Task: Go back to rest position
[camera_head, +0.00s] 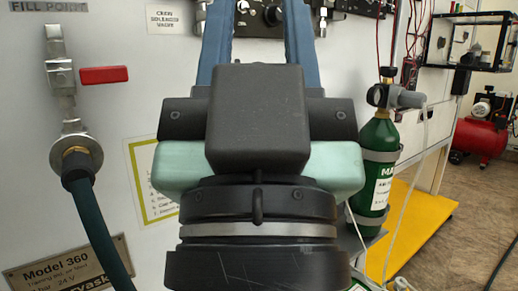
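My gripper (258,22) is in the middle of the head view, pointing up and away toward a white panel (110,25). Its two blue fingers stand wide apart, with the panel showing between them. The fingers run out of the top of the picture, so their tips are hidden. I see nothing held in the visible gap. My dark wrist and gripper body fill the lower middle and cover part of the panel.
Left are a red-handled valve (104,75) and a dark green hose (100,232). Right are a green oxygen cylinder (375,170) with a gauge, a pale tube, a yellow base (412,222) and a red compressor (482,138). A black control panel (262,16) lies behind the fingers.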

